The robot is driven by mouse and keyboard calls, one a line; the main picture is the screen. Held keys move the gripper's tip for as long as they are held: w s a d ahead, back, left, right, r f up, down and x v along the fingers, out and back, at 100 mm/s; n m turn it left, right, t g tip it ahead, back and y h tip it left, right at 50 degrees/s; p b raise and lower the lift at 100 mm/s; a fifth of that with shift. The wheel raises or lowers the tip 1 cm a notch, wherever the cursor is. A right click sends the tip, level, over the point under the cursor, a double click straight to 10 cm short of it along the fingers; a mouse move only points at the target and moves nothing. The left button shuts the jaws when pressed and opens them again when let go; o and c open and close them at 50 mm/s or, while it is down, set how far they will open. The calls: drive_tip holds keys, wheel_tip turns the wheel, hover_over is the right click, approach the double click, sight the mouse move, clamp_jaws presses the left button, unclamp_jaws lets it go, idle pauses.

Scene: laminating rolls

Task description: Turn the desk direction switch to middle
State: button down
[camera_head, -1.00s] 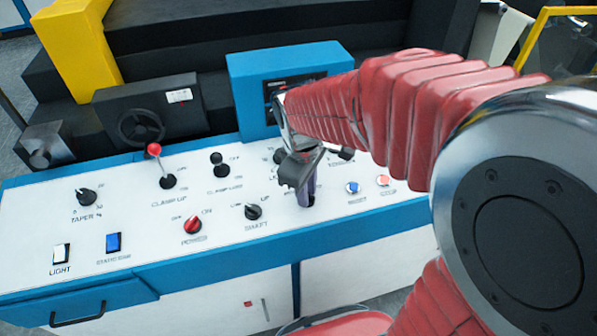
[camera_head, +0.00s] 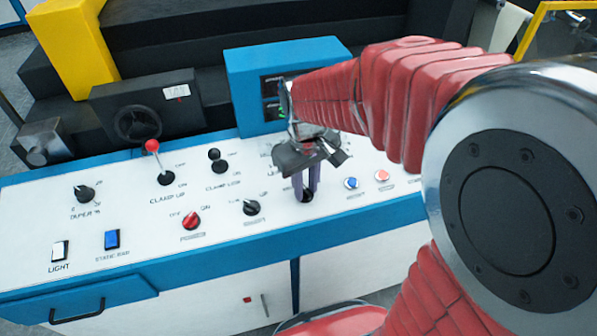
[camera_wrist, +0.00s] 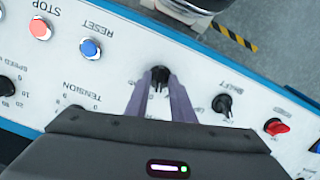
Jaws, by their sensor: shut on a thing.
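A black knob (camera_wrist: 160,74) shows between the purple-grey fingers of my gripper (camera_wrist: 160,88) in the wrist view. I take it for the desk direction switch; its lettering is mostly hidden by the fingers. My gripper is shut on this knob, one finger on each side. In the head view my gripper (camera_head: 306,193) points down onto the white desk panel (camera_head: 130,270), and the knob (camera_head: 307,196) is mostly covered by the fingers. Which way the knob points is hard to tell.
The black SHAFT switch (camera_head: 252,208) and red POWER knob (camera_head: 191,221) are to the left. The blue RESET button (camera_head: 351,183) and red STOP button (camera_head: 382,176) are to the right. A red-tipped lever (camera_head: 153,147) and a blue display box (camera_head: 245,85) stand behind.

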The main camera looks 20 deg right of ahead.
sight(307, 192)
drive_tip(key=shift+m, duration=1.4)
drive_tip(key=shift+s+f, duration=0.1)
drive_tip(key=c, duration=1.9)
unclamp_jaws()
drive_tip(key=shift+o, duration=0.2)
drive_tip(key=shift+r, duration=0.2)
wheel_tip(307, 192, up, 13)
drive_tip(key=shift+s+r, duration=0.2)
drive_tip(key=shift+s, duration=0.1)
